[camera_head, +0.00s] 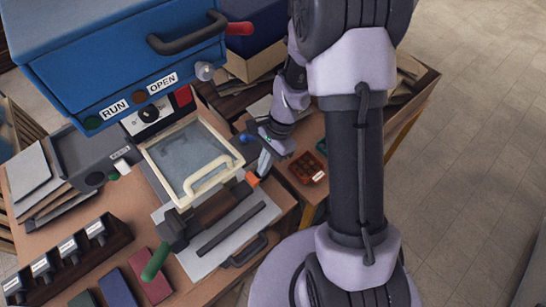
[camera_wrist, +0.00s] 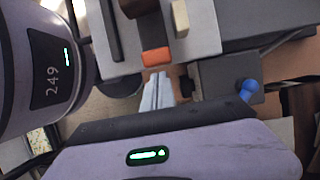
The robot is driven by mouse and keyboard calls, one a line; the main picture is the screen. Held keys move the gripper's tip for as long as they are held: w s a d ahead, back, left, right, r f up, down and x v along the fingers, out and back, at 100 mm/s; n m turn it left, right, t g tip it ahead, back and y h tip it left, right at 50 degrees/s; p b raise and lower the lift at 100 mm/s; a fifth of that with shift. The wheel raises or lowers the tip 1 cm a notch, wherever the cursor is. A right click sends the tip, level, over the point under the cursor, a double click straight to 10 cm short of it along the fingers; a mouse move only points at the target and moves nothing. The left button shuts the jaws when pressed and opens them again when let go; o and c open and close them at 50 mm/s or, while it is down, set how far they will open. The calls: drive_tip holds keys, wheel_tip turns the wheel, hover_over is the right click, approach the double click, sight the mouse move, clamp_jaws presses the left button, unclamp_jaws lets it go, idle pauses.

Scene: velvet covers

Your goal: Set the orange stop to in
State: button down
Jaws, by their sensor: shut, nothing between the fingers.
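The orange stop (camera_head: 252,179) is a small block at the right end of a dark bar on the grey plate, close to the clear cover's handle. In the wrist view the orange stop (camera_wrist: 157,57) sits at the end of a dark block, just beyond my fingertips. My gripper (camera_head: 262,173) is shut and empty, its pale fingers reaching down beside the stop. In the wrist view my gripper (camera_wrist: 158,76) has its tips close to the stop's near face; I cannot tell whether they touch.
A clear cover with a cream frame (camera_head: 165,151) lies left of my gripper. A blue knob (camera_wrist: 249,90) on a dark box stands close by my fingers. A green-handled lever (camera_head: 155,262) and a red-brown tray (camera_head: 307,168) are farther off. A blue cabinet (camera_head: 130,60) overhangs the back.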

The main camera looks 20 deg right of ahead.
sight(243, 190)
drive_tip(key=shift+s+a, duration=0.1)
drive_tip(key=shift+a, duration=0.2)
drive_tip(key=shift+s+a+b, duration=0.2)
drive_tip(key=shift+s+a, duration=0.1)
drive_tip(key=shift+a, duration=0.6)
drive_tip(key=shift+s+a+b, duration=0.25)
drive_tip(key=shift+a, duration=0.6)
drive_tip(key=shift+s+a+b, duration=0.2)
drive_tip(key=shift+s+a, duration=0.1)
drive_tip(key=shift+a, duration=0.6)
